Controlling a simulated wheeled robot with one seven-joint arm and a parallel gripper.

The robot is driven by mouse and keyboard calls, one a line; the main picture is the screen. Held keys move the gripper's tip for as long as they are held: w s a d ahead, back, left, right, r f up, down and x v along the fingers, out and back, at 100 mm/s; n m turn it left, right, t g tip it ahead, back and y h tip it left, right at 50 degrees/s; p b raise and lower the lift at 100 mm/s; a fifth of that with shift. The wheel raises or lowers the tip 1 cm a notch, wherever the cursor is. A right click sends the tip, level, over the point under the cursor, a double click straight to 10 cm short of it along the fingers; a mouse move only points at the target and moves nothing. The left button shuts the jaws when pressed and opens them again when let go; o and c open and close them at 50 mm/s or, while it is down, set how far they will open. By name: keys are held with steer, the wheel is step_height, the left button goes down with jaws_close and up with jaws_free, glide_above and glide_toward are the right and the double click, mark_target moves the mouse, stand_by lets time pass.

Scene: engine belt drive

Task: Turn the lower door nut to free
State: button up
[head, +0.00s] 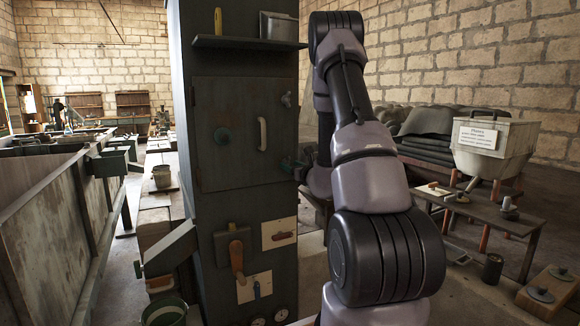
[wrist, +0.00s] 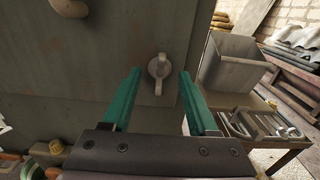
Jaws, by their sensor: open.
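The lower door nut (wrist: 158,72), a pale grey wing nut, is on the door's right side in the wrist view. In the head view my gripper (head: 291,164) is at the lower right edge of the cabinet door (head: 237,165), and the lower nut cannot be made out there. The upper door nut (head: 287,99) shows above it.
A shelf (head: 240,43) juts out above the door. Levers and an orange handle (head: 236,256) are below. In the wrist view, a grey bin (wrist: 232,62) and a bench are to the right.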

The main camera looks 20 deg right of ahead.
steer(key=s, duration=0.9)
steer(key=shift+s+d, duration=0.2)
steer(key=shift+s, duration=0.05)
